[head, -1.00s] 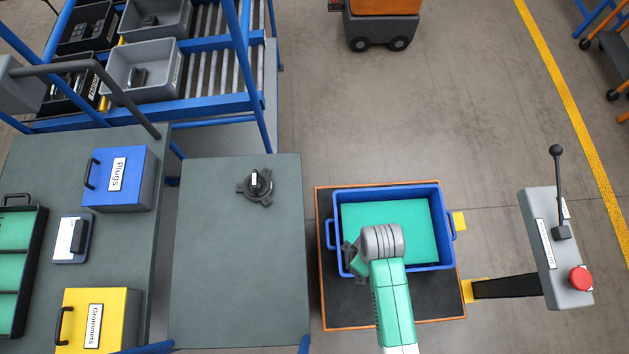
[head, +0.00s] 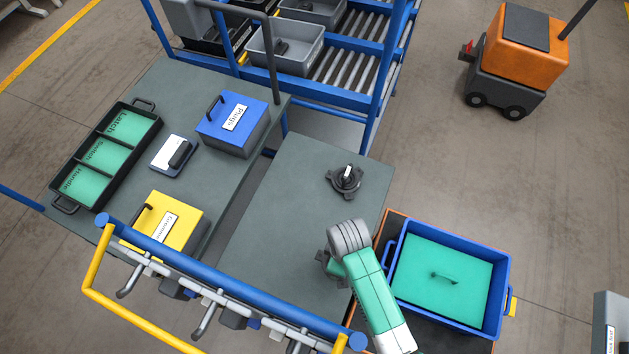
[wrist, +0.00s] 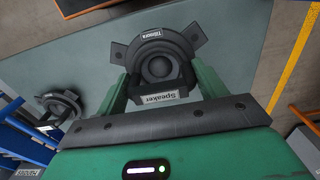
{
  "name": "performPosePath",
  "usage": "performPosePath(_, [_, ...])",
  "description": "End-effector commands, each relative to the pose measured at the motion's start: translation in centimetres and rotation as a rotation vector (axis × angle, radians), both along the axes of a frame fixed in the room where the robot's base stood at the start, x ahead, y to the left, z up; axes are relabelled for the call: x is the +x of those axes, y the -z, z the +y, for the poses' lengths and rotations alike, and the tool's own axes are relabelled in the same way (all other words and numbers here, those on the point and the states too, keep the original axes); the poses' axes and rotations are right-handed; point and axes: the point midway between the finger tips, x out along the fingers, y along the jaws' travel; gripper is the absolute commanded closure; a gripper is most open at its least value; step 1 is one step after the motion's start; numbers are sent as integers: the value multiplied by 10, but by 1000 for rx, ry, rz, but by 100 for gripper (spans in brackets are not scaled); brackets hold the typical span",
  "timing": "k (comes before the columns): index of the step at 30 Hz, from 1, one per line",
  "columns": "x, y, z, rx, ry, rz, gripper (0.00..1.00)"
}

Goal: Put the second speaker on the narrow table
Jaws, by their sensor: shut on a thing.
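The narrow table (head: 290,215) is a grey-green top in the middle of the head view. One dark round speaker (head: 345,181) with lugs sits on its far part and shows at the left in the wrist view (wrist: 62,104). My gripper (wrist: 162,88) is shut on the second speaker (wrist: 158,58), with a green finger on each side and a "Speaker" label facing the camera. In the head view, this held speaker (head: 326,264) is partly hidden by my wrist, over the table's right front part. I cannot tell whether it touches the table.
A blue bin (head: 505,285) with a green bottom and a small handle-shaped part stands to the right. A wider table (head: 185,85) at left holds a blue box, a yellow box and a black tray. A blue rail (head: 230,290) with hooks crosses the front.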

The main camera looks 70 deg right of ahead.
Motion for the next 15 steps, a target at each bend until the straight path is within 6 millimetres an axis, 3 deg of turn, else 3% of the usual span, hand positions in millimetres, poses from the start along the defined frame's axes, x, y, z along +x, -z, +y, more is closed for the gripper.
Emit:
performPosePath(3, [25, 3, -34, -4, 1, -4, 60])
performPosePath(9, [57, 9, -77, -2, 0, -1, 60])
performPosePath(15, [68, 11, -92, 0, -1, -1, 60])
